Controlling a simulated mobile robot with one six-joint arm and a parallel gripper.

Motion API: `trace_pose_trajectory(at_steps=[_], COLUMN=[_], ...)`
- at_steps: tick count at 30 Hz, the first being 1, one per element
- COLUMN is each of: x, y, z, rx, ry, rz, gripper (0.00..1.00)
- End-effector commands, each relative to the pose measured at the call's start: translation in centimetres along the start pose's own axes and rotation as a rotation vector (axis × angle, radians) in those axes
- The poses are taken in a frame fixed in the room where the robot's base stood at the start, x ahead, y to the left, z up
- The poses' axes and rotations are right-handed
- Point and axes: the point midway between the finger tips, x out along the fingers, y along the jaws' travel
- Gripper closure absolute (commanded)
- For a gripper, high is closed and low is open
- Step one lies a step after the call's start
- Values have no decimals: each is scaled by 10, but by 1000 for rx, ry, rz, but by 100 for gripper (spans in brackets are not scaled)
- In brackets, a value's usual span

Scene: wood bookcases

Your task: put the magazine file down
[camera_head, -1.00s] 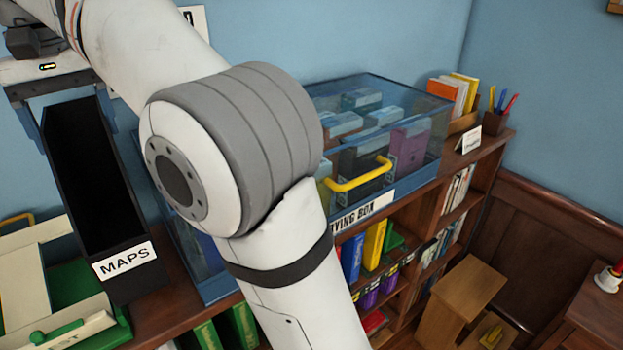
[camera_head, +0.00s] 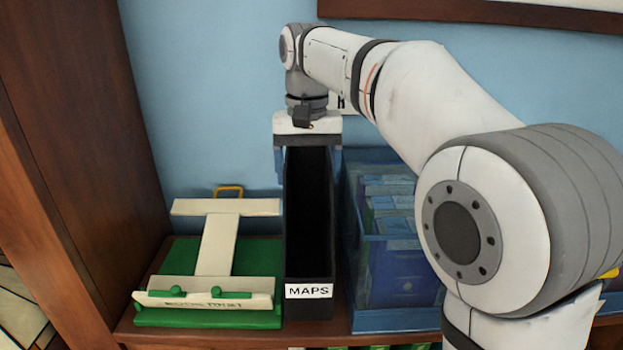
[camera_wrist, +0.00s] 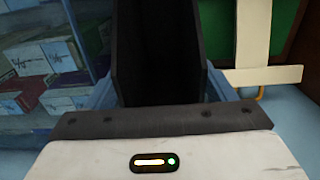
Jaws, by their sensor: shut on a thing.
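The black magazine file (camera_head: 309,265) has a white MAPS label on its front and an open top. It stands upright in the head view, between a green and cream book rest and a blue box. My gripper (camera_head: 307,150) is shut on its far end, with a finger on either side. In the wrist view the file (camera_wrist: 157,75) lies between the two blue-grey fingers. The file's base is near the brown shelf top (camera_head: 240,335), but I cannot tell whether it touches.
The book rest (camera_head: 205,290) is close on the left. The blue box (camera_head: 395,320) with packets inside is close on the right; it also shows in the wrist view (camera_wrist: 40,125). A tall wood panel (camera_head: 90,150) bounds the left, and a blue wall (camera_head: 200,80) the back.

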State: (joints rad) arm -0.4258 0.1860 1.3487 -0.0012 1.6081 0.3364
Motion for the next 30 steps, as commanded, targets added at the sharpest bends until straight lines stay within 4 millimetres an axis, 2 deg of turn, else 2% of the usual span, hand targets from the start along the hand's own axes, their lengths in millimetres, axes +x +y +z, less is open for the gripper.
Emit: trace_pose_trajectory(at_steps=[4, 16, 17, 24, 30], x=[17, 24, 24, 23, 23], y=[0, 1, 1, 1, 1], z=[0, 0, 0, 0, 0], rx=[0, 1, 1, 2, 2], ry=[0, 2, 1, 1, 1], rz=[0, -1, 0, 0, 0], gripper=[71, 71, 21, 2, 1])
